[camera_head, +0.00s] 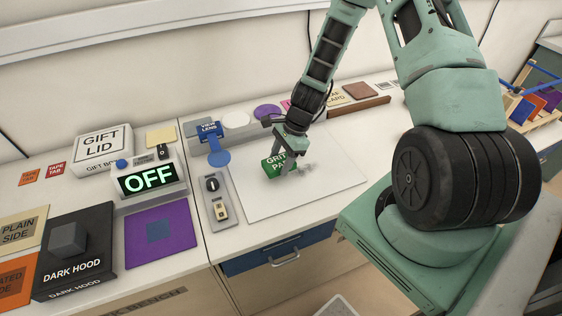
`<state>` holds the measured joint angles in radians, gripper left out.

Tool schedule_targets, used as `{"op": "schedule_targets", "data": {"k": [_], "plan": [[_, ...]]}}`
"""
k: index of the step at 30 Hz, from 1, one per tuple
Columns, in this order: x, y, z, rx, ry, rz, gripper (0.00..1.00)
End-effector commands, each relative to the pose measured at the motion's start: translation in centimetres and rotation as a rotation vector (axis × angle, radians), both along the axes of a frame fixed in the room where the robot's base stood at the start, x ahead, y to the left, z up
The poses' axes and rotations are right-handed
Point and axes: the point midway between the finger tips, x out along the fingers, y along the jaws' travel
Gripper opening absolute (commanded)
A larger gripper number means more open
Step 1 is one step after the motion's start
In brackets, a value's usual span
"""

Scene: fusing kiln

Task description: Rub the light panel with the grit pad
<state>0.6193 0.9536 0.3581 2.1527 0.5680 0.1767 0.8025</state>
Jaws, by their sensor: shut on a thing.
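The green grit pad (270,169) has white lettering and is partly covered by my gripper. My gripper (283,166) points down and is shut on the grit pad. A flat pale panel (325,178) lies on the bench under the gripper and looks like the light panel, though I see no label on it. The pad is over the panel's left-centre part, at or very near its surface; I cannot tell if they touch. A small greyish patch shows just right of the pad.
A grey strip with switches (216,203) lies along the panel's left edge. A box displaying OFF (148,179), the gift lid (102,145) and the dark hood (75,250) stand further left. The blue view lens (210,132) is behind. The panel's right part is clear.

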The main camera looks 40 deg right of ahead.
Motion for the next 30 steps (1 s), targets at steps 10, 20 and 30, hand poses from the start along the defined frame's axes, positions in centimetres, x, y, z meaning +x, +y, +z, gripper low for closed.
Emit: {"op": "schedule_targets", "data": {"k": [10,20,30], "plan": [[0.4,-0.3,3.6,0.0,0.0,0.003,0.32],[0.6,-0.4,4.6,0.0,-0.001,0.005,0.32],[0.6,-0.4,4.6,0.0,0.0,0.005,0.32]]}}
